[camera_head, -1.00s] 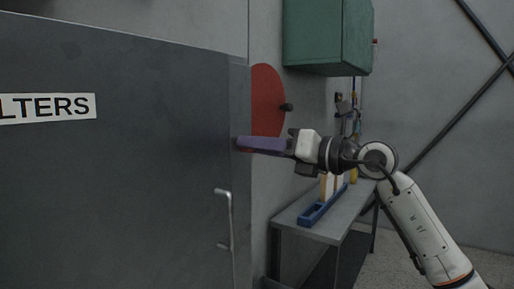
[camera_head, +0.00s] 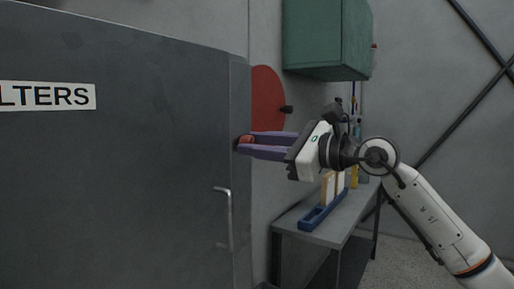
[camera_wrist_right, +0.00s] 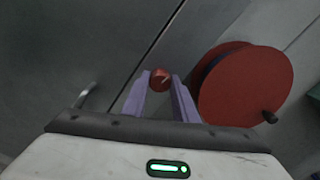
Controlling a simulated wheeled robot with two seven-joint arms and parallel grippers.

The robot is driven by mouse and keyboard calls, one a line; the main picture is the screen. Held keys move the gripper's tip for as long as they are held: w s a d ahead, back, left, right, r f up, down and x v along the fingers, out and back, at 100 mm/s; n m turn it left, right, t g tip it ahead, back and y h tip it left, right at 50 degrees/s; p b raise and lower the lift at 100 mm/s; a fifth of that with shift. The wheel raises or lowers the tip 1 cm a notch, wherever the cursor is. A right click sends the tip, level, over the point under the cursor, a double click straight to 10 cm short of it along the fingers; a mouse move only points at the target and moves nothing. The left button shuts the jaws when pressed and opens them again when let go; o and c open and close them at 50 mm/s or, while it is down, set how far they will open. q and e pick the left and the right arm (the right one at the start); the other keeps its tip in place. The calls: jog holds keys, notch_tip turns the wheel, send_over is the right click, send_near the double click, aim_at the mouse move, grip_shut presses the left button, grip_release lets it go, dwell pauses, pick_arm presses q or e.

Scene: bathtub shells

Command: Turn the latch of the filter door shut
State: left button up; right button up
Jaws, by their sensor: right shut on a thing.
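The dark grey filter door (camera_head: 130,170) fills the left of the head view and bears a label ending in "LTERS". It appears closed. A small red latch (camera_head: 245,141) sits near its right edge, above the door handle. My right gripper (camera_head: 246,146) reaches in from the right with its two purple fingers on either side of the latch, shut on it. The right wrist view shows the round red latch (camera_wrist_right: 160,77) between the fingertips (camera_wrist_right: 160,84). A pale line shows on its face. My left gripper is in neither view.
A metal handle (camera_head: 224,217) stands out from the door below the latch. A red wheel with a dark knob (camera_head: 267,98) is on the wall just behind the fingers. A green cabinet (camera_head: 328,35) hangs above. A grey bench (camera_head: 335,228) holds a blue tray (camera_head: 321,213).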

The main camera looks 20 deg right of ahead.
jog(key=shift+n, duration=1)
jog(key=o, duration=1.1)
jog(key=shift+c, duration=0.2)
jog(key=b+v, duration=0.2)
jog(key=v, duration=0.8)
jog(key=shift+b, duration=0.35)
jog(key=shift+s+d, duration=0.1)
jog(key=shift+s, duration=0.05)
